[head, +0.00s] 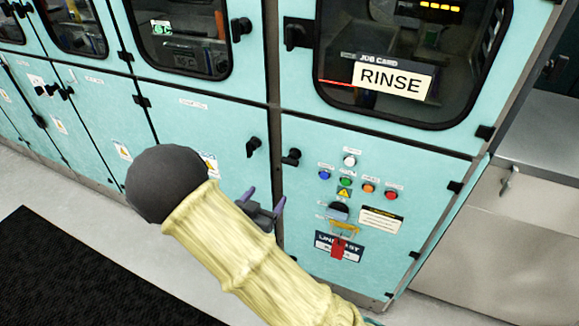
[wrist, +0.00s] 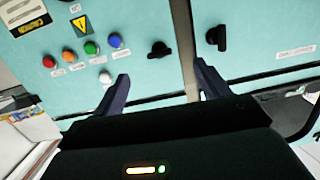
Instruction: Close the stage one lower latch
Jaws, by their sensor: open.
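Two black lower latches sit on either side of the seam between two teal cabinet doors. In the head view, one latch (head: 253,146) is on the left lower door and points diagonally. The other latch (head: 291,157) is on the button-panel door and lies nearly sideways. I cannot read which is labelled stage one. My gripper (head: 264,200) is open and empty, in front of and below both latches. In the wrist view, the button-panel latch (wrist: 160,49) shows between the open fingertips (wrist: 161,70), apart from them. The left-door latch (wrist: 217,38) stands upright near the other fingertip.
A black mat (head: 70,270) lies on the floor. A steel counter (head: 530,210) stands right.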

